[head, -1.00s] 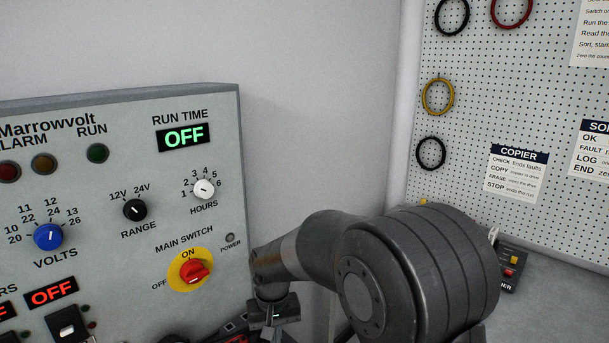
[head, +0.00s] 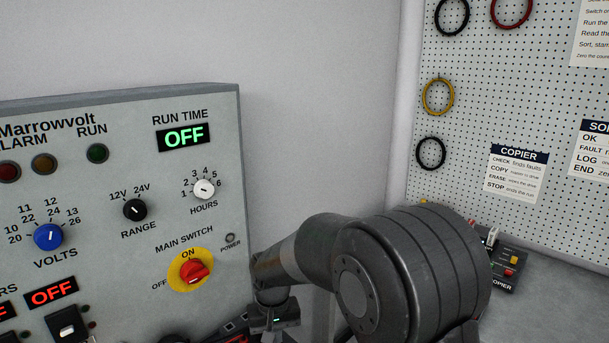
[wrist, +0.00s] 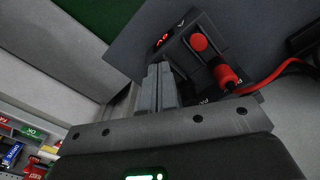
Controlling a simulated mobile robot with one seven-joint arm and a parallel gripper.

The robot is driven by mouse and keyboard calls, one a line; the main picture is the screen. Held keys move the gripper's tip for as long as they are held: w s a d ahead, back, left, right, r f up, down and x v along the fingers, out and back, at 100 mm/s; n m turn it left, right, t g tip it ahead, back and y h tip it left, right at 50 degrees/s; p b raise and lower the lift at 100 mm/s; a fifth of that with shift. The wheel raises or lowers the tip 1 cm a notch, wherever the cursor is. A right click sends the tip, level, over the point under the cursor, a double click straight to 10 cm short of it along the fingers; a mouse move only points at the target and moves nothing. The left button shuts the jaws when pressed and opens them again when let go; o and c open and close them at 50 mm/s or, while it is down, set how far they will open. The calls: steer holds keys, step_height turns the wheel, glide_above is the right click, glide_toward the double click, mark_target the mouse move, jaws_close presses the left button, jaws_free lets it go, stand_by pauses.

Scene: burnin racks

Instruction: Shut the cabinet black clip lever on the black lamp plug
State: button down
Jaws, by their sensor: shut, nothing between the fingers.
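In the wrist view my gripper (wrist: 159,85) is shut and empty, its two grey fingers side by side. The fingertips are close to a dark clip block (wrist: 207,65) on the cabinet's grey panel. The block carries a red round knob (wrist: 199,43) and a red plug (wrist: 228,76) with a red lead. I cannot pick out the black clip lever or the black lamp plug; the fingers may hide them. In the head view the Marrowvolt cabinet (head: 90,180) stands at left. My arm covers the area right of it, and the fingertips are out of that view.
A dark thing (wrist: 304,40) sits at the right edge of the wrist view. The main switch (head: 194,271) is red on yellow, near my arm. A small copier box (head: 505,268) stands on the bench behind my arm, below a pegboard (head: 470,110) with hanging rings.

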steer(key=shift+f, duration=0.15)
steer(key=shift+r, duration=2.5)
steer(key=shift+d+r, duration=0.25)
steer(key=s+d+r+m+t, duration=0.2)
steer(key=s+d+r+t, duration=0.1)
steer(key=s+d+r, duration=0.85)
steer(key=s+d+m+t, duration=0.1)
steer(key=s+d+t, duration=0.1)
steer(key=s+d, duration=0.7)
steer(key=shift+s+d+t, duration=0.3)
steer(key=shift+s+d, duration=0.05)
steer(key=shift+s, duration=0.25)
